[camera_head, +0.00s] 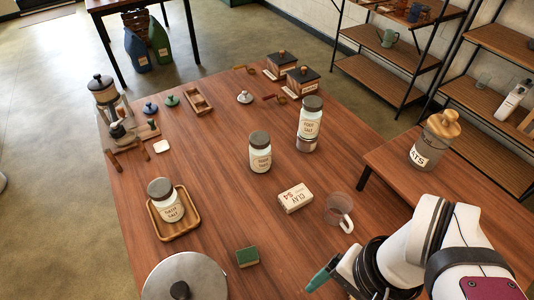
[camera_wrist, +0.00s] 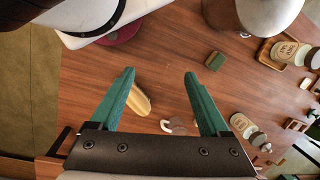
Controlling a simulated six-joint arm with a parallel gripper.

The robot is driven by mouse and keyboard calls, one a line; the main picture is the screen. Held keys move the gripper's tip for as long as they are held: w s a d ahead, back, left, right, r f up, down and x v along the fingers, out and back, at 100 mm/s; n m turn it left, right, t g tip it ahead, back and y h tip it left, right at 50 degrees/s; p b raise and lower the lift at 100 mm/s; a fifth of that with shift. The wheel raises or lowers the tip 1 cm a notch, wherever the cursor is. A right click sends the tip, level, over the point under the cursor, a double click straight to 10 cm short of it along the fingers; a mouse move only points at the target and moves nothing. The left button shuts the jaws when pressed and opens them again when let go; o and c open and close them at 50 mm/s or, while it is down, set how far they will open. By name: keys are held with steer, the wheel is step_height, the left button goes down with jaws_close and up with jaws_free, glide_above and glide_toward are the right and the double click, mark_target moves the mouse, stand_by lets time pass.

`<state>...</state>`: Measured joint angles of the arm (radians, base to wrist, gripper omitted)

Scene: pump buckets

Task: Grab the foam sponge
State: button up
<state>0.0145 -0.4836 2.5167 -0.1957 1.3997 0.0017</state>
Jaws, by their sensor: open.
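A yellowish-tan oblong block, which looks like the foam sponge (camera_wrist: 140,97), lies on the wooden table. In the wrist view it shows beyond my gripper (camera_wrist: 159,74), between the two green fingers and closer to the left one. I cannot make it out in the head view, where my arm covers that area. My gripper is open and empty, with its fingers wide apart. In the head view one green finger (camera_head: 318,279) shows at the lower right, above the table.
A dark green block (camera_head: 247,256) lies beside a round metal lid (camera_head: 185,277). Labelled jars (camera_head: 260,153) stand farther back. A side table (camera_head: 390,160) is at the right.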

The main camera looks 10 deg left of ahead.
steer(key=w+a+f+m+g+y, duration=0.25)
steer(key=w+f+y, duration=0.2)
steer(key=w, duration=0.35)
steer(key=w+a+f+m+g+y, duration=0.2)
steer(key=w+a+f+g+y, duration=0.15)
steer(key=w+f, duration=0.35)
steer(key=m+y, duration=0.1)
glide_toward(253, 253)
steer(key=shift+m, duration=0.25)
steer(key=x, duration=1.1)
steer(key=shift+d, duration=0.1)
jaws_close()
